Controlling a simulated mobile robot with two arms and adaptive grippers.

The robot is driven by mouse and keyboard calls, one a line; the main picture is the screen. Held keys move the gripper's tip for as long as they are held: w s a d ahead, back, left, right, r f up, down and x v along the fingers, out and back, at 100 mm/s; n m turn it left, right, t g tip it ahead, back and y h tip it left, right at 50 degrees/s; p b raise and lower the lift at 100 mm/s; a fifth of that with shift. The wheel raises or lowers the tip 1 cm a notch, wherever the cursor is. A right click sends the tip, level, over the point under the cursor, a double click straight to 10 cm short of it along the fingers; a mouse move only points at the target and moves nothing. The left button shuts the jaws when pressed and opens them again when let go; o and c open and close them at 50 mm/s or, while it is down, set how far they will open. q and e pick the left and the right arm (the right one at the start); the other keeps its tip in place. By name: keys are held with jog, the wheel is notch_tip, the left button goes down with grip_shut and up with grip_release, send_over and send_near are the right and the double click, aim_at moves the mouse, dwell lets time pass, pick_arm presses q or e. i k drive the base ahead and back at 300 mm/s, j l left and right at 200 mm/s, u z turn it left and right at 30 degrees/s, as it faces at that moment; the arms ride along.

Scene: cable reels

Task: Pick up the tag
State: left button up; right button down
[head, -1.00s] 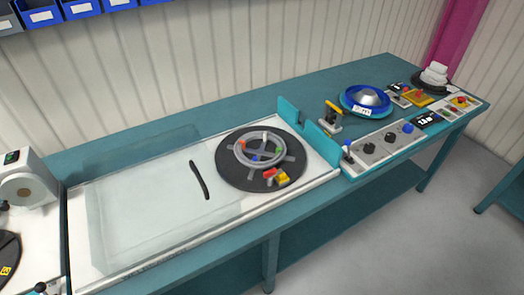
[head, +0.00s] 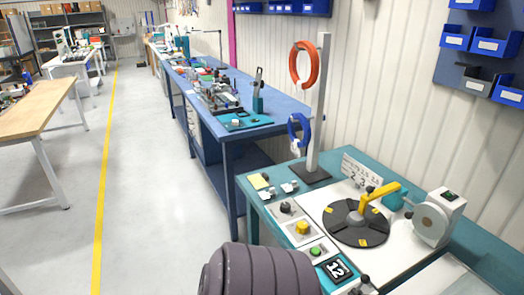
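I cannot pick out a tag for certain. A white card with dark print (head: 360,171) stands upright at the back of the near teal bench, behind a black turntable (head: 357,222). Whether either is the tag, I cannot tell. Neither gripper shows. A dark grey ribbed part, probably my own arm, fills the bottom centre and hides some of the bench front.
A post (head: 318,105) carries an orange coil (head: 303,62) and a blue coil (head: 299,131). A white machine (head: 438,217) stands right of the turntable. A long blue bench (head: 249,110) runs away behind. The floor (head: 160,190) at left is clear, with a wooden table (head: 42,102) beyond.

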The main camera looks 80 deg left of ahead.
aim_at(264, 195)
jog(key=u, duration=2.65)
